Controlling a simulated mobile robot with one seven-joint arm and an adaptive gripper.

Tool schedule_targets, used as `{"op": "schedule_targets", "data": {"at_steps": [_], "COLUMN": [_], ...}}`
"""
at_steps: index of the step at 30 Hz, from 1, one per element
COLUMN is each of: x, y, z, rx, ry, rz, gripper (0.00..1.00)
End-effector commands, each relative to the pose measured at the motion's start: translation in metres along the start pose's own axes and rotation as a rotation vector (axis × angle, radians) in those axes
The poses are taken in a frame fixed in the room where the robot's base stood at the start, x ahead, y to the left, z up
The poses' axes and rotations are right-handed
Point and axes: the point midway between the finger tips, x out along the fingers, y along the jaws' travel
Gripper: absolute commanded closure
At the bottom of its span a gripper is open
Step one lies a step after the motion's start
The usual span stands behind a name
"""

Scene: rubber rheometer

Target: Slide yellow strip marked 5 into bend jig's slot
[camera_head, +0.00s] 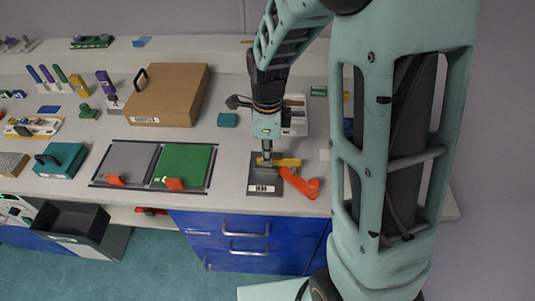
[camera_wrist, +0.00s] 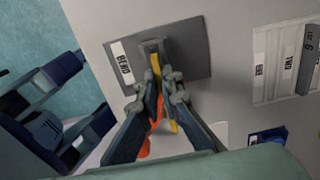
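The bend jig is a dark grey plate (camera_head: 264,184) with a white label, on the front of the bench. In the wrist view the plate (camera_wrist: 190,55) reads BEND and bears a grey upright block (camera_wrist: 151,47). My gripper (camera_head: 267,157) is low over the jig. In the wrist view its fingertips (camera_wrist: 164,80) are closed on the yellow strip (camera_wrist: 173,125). The strip's far end meets the block; I cannot tell how deep it sits in the slot. The strip also shows in the head view (camera_head: 288,162). Its number cannot be read.
An orange tool (camera_head: 302,184) lies close right of the jig, partly beneath the strip. Grey and green mats (camera_head: 187,165) lie to the left, and a cardboard box (camera_head: 167,95) stands behind. A pale holder (camera_head: 296,115) stands behind the gripper. The bench's front edge is near.

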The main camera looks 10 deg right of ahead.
Motion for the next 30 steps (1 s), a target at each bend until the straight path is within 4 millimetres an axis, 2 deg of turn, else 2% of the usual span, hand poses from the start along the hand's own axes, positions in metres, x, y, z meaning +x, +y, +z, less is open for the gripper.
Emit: {"op": "schedule_targets", "data": {"at_steps": [25, 26, 30], "x": [0.015, 0.014, 0.014], "y": [0.0, 0.0, 0.0], "z": [0.0, 0.0, 0.0], "rx": [0.0, 0.0, 0.0], "ry": [0.0, 0.0, 0.0], "rz": [0.0, 0.0, 0.001], "gripper": [1.0, 0.92, 0.76]}}
